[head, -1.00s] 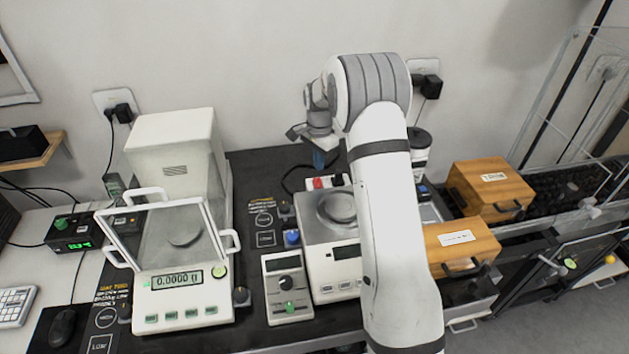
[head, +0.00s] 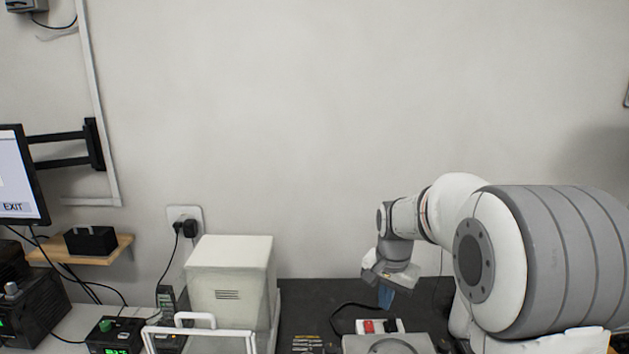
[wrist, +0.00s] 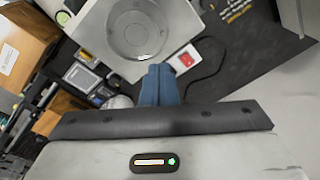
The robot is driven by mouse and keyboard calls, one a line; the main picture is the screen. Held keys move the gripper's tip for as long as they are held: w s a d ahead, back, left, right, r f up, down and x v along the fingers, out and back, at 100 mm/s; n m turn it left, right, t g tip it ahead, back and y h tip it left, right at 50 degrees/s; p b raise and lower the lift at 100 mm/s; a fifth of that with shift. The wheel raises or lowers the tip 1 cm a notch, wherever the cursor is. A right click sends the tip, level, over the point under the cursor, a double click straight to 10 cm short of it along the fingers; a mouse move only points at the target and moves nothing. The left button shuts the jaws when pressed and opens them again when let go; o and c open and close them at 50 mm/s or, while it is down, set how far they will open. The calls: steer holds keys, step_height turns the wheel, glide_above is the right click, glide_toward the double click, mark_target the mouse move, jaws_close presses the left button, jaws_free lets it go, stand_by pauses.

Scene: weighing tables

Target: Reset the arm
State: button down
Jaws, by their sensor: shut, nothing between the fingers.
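My gripper (head: 386,296) hangs from my folded arm at the right of the head view, its blue fingers pointing down. In the wrist view its blue fingers (wrist: 160,84) are together with nothing between them. The gripper is above the dark table top, behind the small scale (head: 388,344), of which only the upper part shows in the head view. In the wrist view the round pan of that scale (wrist: 137,28) lies just beyond the fingertips. The fingers look apart from it.
A white balance with a tall housing (head: 230,275) stands left of my gripper. A power strip with a red switch (head: 378,326) and a black cable lie below it. A wooden box (wrist: 22,50) shows at the wrist view's left. The wall above is clear.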

steer(key=s+r+n+t, duration=0.2)
steer(key=s+n, duration=0.5)
steer(key=s, duration=1.7)
steer(key=shift+s+a+r, duration=0.2)
steer(key=shift+s+r, duration=0.05)
steer(key=shift+r, duration=0.25)
